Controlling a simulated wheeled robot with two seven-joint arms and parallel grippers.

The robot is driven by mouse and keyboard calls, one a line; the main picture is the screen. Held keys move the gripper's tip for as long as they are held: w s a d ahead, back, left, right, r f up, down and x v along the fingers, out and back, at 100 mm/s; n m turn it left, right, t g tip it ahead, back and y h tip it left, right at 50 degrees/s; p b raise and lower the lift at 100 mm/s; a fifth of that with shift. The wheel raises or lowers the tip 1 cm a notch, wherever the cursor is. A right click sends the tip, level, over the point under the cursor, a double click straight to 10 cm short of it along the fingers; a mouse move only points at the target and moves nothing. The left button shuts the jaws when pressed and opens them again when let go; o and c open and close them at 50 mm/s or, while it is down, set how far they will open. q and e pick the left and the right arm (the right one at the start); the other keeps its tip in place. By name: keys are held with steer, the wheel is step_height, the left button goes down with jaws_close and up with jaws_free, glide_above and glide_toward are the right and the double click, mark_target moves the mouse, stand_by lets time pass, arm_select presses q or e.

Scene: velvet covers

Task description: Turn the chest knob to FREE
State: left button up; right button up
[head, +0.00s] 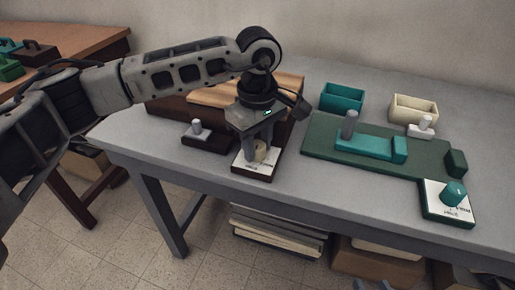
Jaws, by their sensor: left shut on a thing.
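My left gripper (257,138) points down and is shut on a cream knob (261,153). The knob sits on a white plate with a dark base (243,167) near the table's front edge. Some dark lettering shows on the plate but is too small to read, and the gripper hides part of the knob, so I cannot tell its setting. Behind it is a brown chest with a lighter wooden top (212,97), partly hidden by my left arm. My right gripper is not in view.
A dark block with a grey peg (207,140) stands left of the knob. To the right are a green board (320,133) with a teal slider (365,147), a teal box (342,97), a cream box (414,108), and a teal knob (454,192) on its own plate.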

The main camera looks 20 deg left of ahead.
arm_select(q)
steer(key=shift+m, duration=0.5)
steer(key=shift+r+m+b, duration=0.1)
steer(key=shift+m+b, duration=0.2)
arm_select(e)
steer(key=shift+w+a+f+g, duration=0.1)
steer(key=shift+a+f+g, duration=0.05)
steer(key=shift+f, duration=0.35)
steer(key=shift+a+f+g, duration=0.15)
steer(key=shift+f, duration=0.3)
arm_select(q)
steer(key=o, duration=1)
arm_select(e)
steer(key=shift+r, duration=0.1)
